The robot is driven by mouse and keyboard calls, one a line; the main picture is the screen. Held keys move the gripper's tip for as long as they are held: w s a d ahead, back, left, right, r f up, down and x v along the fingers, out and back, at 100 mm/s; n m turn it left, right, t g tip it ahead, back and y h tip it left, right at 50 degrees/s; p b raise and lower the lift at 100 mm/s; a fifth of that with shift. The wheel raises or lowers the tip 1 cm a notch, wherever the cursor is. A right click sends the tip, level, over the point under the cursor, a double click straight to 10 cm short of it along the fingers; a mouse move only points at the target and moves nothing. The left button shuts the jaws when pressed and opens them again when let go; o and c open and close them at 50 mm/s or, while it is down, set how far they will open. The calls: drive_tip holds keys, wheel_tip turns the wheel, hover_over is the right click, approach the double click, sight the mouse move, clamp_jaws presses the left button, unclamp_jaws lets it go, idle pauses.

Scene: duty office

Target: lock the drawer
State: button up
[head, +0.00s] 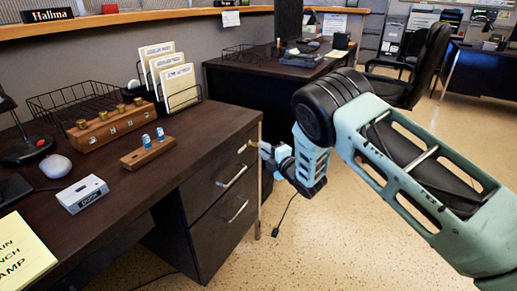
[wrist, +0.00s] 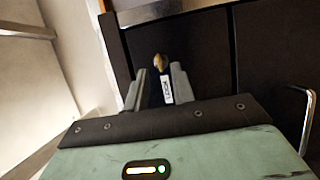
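The desk's drawer unit has a dark upper drawer (head: 213,180) with a metal handle (head: 231,175), which also shows in the wrist view (wrist: 308,112). The upper drawer looks closed. A brass key or lock piece (wrist: 160,62) is at the drawer front, near its top edge. A small white lettered tag (wrist: 167,90) hangs below it. My gripper (head: 262,148) is at the upper right corner of the drawer front. In the wrist view its two fingers (wrist: 158,75) stand either side of the brass piece and tag, with gaps visible. Whether the key sits in the lock is unclear.
A lower drawer (head: 222,228) with its own handle is below. The desk top (head: 190,125) holds a wooden block with brass knobs (head: 108,127), a small wooden rack (head: 147,152), a file holder (head: 182,98) and a white box (head: 82,194).

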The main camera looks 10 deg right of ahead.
drive_tip(key=shift+x, duration=1.85)
clamp_jaws()
